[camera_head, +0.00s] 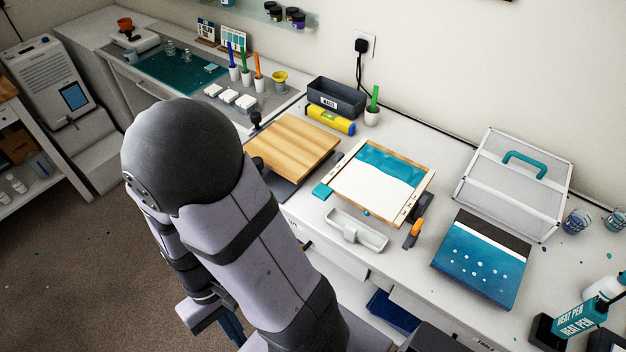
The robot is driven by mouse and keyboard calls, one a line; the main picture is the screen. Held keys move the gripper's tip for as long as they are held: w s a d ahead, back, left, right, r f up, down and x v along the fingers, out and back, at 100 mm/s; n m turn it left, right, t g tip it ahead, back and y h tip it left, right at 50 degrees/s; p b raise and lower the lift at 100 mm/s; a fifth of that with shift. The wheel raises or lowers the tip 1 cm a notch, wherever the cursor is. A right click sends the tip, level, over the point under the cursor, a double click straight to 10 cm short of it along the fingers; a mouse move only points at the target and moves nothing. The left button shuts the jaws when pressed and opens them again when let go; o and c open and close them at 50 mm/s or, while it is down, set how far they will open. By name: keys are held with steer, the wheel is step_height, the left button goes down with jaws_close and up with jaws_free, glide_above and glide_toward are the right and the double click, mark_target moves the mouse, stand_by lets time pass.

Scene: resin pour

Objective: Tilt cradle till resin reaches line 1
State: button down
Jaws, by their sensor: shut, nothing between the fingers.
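The cradle (411,208) stands on the bench right of centre, a panel with pale wooden side rails. Teal resin (390,162) covers its far part, with a wavy edge; the near part is bare white. Small dark marks show on the rails, too small to read, so I cannot tell which is line 1. A teal tab (322,191) is at its left corner and an orange handle (413,230) at its near right. My gripper (222,325) hangs at lower left, shut and empty, well away from the cradle. My forearm partly hides it.
A wooden board (293,143) lies left of the cradle, and a white trough (357,234) lies in front. A blue panel with white dots (481,262) and a silver case (515,180) are to the right. A grey bin (336,98) and yellow level (330,120) stand behind.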

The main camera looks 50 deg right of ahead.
steer(key=w+f+m+t, duration=0.4)
steer(key=w+f+m, duration=0.15)
steer(key=w, duration=0.25)
steer(key=w+d+r+m+t+h, duration=0.1)
steer(key=w+d+m+t+h, duration=0.35)
steer(key=d, duration=0.65)
steer(key=s+d+r+m+g+h, duration=0.2)
steer(key=d+r+m+h, duration=0.1)
steer(key=d+r+h, duration=0.3)
steer(key=s+d+r+m+g+h, duration=0.2)
steer(key=d+r+h, duration=0.4)
steer(key=d+r, duration=0.3)
step_height(320, 180, up, 2)
steer(key=shift+s+d+r+m+g+p, duration=0.15)
steer(key=shift+s+d+m+g+p, duration=0.2)
steer(key=shift+m, duration=0.45)
steer(key=shift+w, duration=0.1)
